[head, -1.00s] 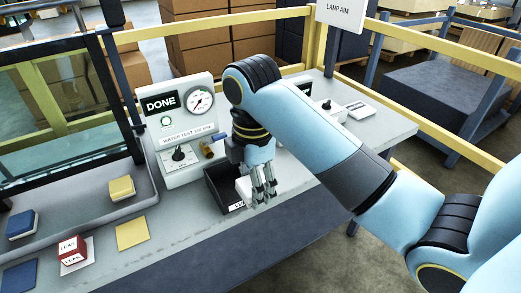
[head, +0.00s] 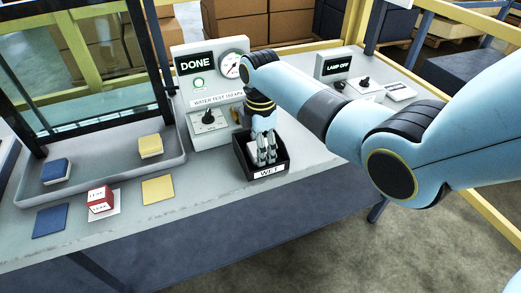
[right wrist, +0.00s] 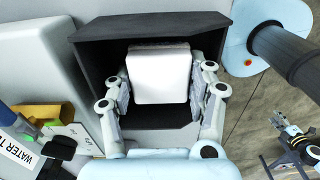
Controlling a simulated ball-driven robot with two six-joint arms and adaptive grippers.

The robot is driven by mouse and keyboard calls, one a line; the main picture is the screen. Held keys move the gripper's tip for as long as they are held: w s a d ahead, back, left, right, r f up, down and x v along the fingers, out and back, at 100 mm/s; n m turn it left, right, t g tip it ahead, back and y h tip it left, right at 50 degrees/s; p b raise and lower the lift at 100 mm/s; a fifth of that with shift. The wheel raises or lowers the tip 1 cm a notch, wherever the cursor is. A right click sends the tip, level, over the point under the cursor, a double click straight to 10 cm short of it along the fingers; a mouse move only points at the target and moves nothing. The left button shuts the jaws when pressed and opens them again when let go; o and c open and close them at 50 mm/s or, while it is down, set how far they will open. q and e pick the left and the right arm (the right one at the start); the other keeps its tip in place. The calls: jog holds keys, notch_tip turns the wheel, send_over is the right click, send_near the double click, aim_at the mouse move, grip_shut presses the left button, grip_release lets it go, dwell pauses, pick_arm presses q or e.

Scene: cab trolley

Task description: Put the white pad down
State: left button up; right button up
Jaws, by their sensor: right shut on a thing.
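The white pad (right wrist: 159,77) is between the fingers of my right gripper (right wrist: 160,90) in the right wrist view. That gripper is shut on it. The pad is over or inside the open black bin (right wrist: 155,121), with dark floor around it; its height above the floor is unclear. In the head view my right gripper (head: 267,157) points down within the bin (head: 285,165), which has a WET label at its front. The fingers hide most of the pad there. A dark gripper-like part, seemingly my left gripper (right wrist: 270,159), shows at the right wrist view's lower right; its fingers are unclear.
A lamp box (head: 333,66) reads LAMP OFF. To the left, a grey tray (head: 100,183) holds a blue pad (head: 56,170) and yellow pad (head: 150,146).

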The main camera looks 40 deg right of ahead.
jog(key=shift+f, duration=0.4)
pick_arm(q)
jog(key=shift+w, duration=0.25)
jog(key=shift+f, duration=0.1)
pick_arm(e)
jog(key=shift+f, duration=0.15)
pick_arm(q)
jog(key=shift+a, duration=0.1)
pick_arm(e)
jog(key=o, duration=0.9)
jog(key=shift+r, duration=0.55)
pick_arm(q)
jog(key=shift+r+p, duration=0.4)
jog(key=shift+r, duration=0.1)
pick_arm(e)
notch_tip(320, 180, up, 11)
